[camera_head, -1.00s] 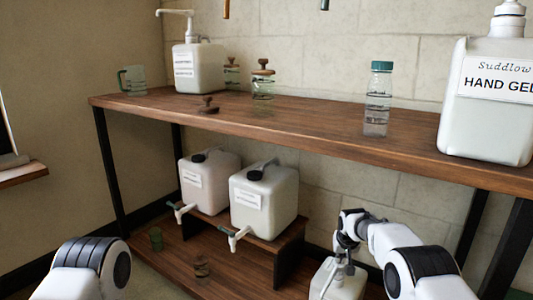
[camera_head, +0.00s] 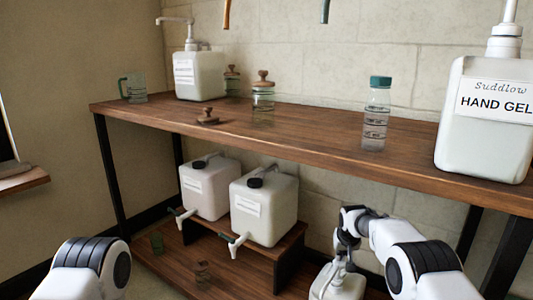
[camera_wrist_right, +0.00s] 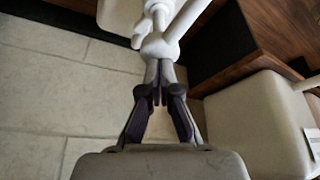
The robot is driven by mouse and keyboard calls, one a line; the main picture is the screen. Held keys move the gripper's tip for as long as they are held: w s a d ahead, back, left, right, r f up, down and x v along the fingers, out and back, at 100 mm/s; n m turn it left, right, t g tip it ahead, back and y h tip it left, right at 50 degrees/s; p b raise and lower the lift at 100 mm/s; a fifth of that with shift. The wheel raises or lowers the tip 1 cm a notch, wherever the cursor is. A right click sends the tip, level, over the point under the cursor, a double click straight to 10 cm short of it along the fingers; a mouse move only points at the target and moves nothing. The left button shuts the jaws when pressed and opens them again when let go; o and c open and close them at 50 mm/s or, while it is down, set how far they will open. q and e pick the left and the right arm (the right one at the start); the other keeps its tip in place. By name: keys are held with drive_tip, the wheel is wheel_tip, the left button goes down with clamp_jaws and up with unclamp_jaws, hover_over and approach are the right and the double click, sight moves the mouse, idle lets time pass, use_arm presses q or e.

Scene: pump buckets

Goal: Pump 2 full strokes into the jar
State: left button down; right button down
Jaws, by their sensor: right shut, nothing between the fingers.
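My right gripper (camera_head: 343,258) points down over a white pump container (camera_head: 338,285) low in the head view, partly cut off by the bottom edge. In the right wrist view my gripper (camera_wrist_right: 160,92) is shut and empty, its tips by the white pump head (camera_wrist_right: 158,45); I cannot tell if they touch. I cannot tell which jar is under that spout. A glass jar with a wooden knob (camera_head: 263,105) stands on the upper shelf, with a similar jar (camera_head: 232,80) behind it. My left gripper is out of view; only its arm shows.
The wooden upper shelf (camera_head: 310,130) holds a pump jug (camera_head: 198,75), a mug (camera_head: 133,88), a loose lid (camera_head: 207,117), a teal-capped bottle (camera_head: 376,115) and a large hand gel jug (camera_head: 485,140). Two tapped canisters (camera_head: 264,210) stand below.

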wheel_tip(320, 180, up, 5)
drive_tip(key=p, duration=0.4)
drive_tip(key=shift+r, duration=0.2)
drive_tip(key=shift+f, duration=0.15)
